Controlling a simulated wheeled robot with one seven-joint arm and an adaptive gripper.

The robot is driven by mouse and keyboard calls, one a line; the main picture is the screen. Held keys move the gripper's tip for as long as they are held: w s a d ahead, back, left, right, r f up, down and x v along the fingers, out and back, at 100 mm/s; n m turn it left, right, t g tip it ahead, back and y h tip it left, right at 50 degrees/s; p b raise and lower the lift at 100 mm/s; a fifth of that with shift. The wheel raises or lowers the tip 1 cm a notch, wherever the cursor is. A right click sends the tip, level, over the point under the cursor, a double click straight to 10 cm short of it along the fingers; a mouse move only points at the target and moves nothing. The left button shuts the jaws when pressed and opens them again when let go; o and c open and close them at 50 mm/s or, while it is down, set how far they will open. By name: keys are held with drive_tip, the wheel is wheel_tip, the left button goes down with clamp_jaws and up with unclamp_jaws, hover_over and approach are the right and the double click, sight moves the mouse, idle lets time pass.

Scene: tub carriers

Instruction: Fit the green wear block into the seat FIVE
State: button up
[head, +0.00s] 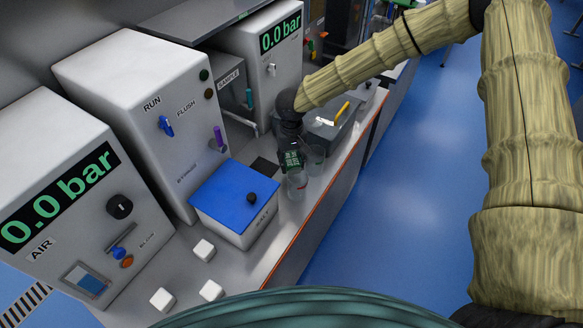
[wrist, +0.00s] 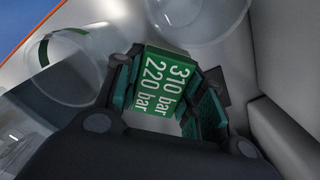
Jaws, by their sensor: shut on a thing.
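My gripper (head: 290,148) is over the bench beside two clear cups. In the wrist view my gripper (wrist: 166,88) has green finger pads on both sides of a green block (wrist: 162,82). It is shut on this block, which carries white lettering, "310 bar" and "220 bar". The block also shows as a small green piece with pale marks in the head view (head: 292,161). Its underside is hidden, and I cannot tell whether it touches the bench. No seat marked FIVE can be made out in either view.
Clear cups (head: 297,184) (head: 315,158) stand close by, near the bench's orange front edge. A blue-lidded box (head: 232,192), white cubes (head: 204,249) and white panel cabinets (head: 135,100) crowd the bench. A grey box with a yellow handle (head: 344,110) is behind the gripper.

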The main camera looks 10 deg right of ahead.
drive_tip(key=shift+s, duration=0.2)
drive_tip(key=shift+f, duration=0.15)
drive_tip(key=shift+w+f+p, duration=0.1)
drive_tip(key=shift+f+p, duration=0.3)
drive_tip(key=shift+f, duration=1.45)
drive_tip(key=shift+f, duration=0.2)
drive_tip(key=o, duration=0.8)
drive_tip(key=shift+r, duration=0.1)
